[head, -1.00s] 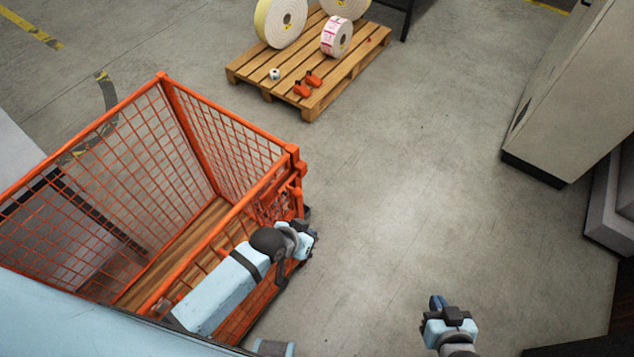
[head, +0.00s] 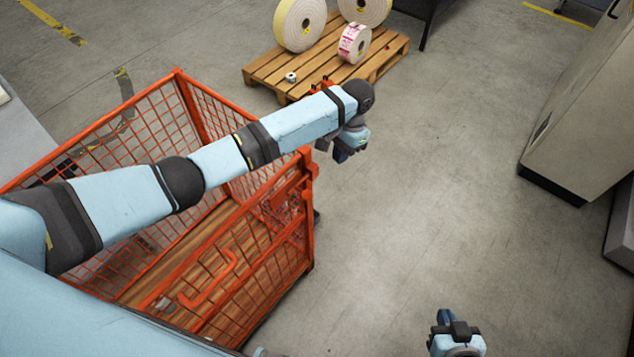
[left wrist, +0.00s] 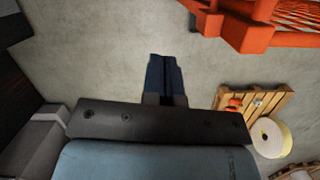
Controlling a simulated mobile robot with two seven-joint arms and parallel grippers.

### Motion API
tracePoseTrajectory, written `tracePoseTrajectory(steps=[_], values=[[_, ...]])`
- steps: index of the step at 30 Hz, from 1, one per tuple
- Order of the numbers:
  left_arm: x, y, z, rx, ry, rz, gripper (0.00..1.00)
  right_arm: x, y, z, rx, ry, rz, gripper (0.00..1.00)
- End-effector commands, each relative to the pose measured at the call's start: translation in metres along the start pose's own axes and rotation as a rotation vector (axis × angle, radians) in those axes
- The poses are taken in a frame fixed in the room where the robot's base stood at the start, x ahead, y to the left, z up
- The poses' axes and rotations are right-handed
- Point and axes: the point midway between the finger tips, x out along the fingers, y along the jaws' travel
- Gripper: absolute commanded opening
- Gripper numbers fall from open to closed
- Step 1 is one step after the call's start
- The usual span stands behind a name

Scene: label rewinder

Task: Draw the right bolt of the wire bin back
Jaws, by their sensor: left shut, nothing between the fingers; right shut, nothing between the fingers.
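The orange wire bin (head: 180,85) stands at the left in the head view, with a wooden floor inside. Orange latch parts (head: 308,172) sit at its right corner post; I cannot make out the bolt's exact position. An orange handle (head: 212,288) is on the near gate. My left gripper (head: 343,155) is shut and empty, in the air just right of that corner and apart from it. In the left wrist view its fingers (left wrist: 165,75) are together, and an orange corner of the bin (left wrist: 245,30) shows at upper right. My right gripper (head: 442,317) is shut and empty over the floor.
A wooden pallet (head: 395,52) with label rolls (head: 300,24) stands behind. My left arm crosses above the bin and hides part of its mesh. A beige cabinet (head: 580,110) stands at the right. The floor (head: 430,180) between bin and cabinet is clear.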

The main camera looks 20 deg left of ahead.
Motion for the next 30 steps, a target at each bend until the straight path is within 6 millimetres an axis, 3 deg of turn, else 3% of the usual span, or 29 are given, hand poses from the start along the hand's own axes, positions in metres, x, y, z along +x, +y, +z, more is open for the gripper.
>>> tracePoseTrajectory(steps=[6,18,23,30], values=[[-0.022,-0.015,0.0,-0.012,-0.067,-0.03,0.0,0.001,0.0,0.001,-0.003,0.002,-0.002,0.0],[-0.021,-0.016,0.001,-0.013,-0.071,-0.031,0.0,0.0,0.0,0.0,-0.005,0.001,-0.003,0.0],[-0.005,-0.016,0.003,-0.014,-0.074,-0.03,0.0,-0.002,0.0,-0.002,-0.005,0.0,-0.002,0.0],[0.043,-0.018,0.006,-0.015,-0.074,-0.031,0.0,-0.006,0.001,-0.007,-0.007,-0.001,0.0,0.0]])
